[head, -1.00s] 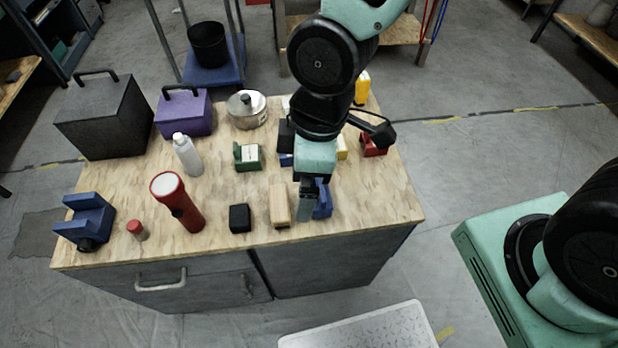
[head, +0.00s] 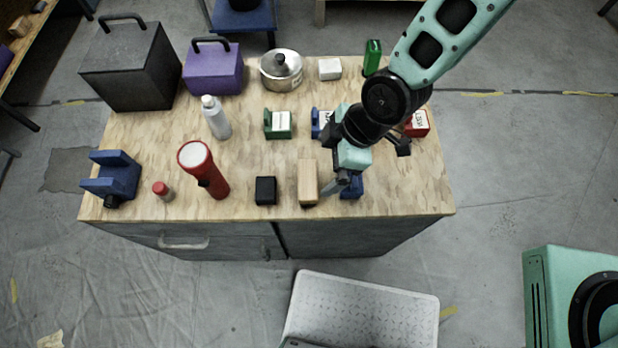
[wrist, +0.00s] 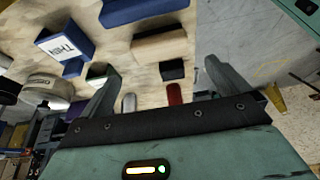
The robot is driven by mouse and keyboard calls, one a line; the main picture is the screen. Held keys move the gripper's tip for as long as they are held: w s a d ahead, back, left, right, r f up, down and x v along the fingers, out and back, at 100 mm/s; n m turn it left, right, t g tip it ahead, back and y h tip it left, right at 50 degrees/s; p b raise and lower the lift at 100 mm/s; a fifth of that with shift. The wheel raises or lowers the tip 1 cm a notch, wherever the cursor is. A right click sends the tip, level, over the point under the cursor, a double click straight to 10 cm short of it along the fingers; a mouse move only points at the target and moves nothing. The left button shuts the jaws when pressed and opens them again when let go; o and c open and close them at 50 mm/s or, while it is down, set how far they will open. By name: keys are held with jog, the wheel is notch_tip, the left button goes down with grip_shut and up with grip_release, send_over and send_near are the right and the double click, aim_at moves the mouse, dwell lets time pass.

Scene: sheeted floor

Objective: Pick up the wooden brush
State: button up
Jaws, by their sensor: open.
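The wooden brush (head: 308,178) is a light tan block with a dark underside. It lies near the front edge of the workbench in the head view. In the wrist view it shows at upper centre (wrist: 160,45), beyond the fingertips. My gripper (head: 343,180) is just right of the brush in the head view, over or beside a blue object. The fingers are spread in the wrist view (wrist: 162,68), with nothing between them. The gap between gripper and brush is hard to judge.
A black block (head: 265,190) and a red flashlight (head: 206,172) stand left of the brush. The blue object (head: 352,188) is close on its right. Behind are a green box (head: 279,124) and a blue labelled box (head: 319,122). The bench's front right corner (head: 415,198) is clear.

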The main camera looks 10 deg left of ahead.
aim_at(308, 178)
jog(key=p+x, duration=0.1)
jog(key=x, duration=0.4)
jog(key=p+x, duration=0.1)
jog(key=x, duration=0.4)
jog(key=shift+a, duration=0.25)
jog(key=c, duration=0.7)
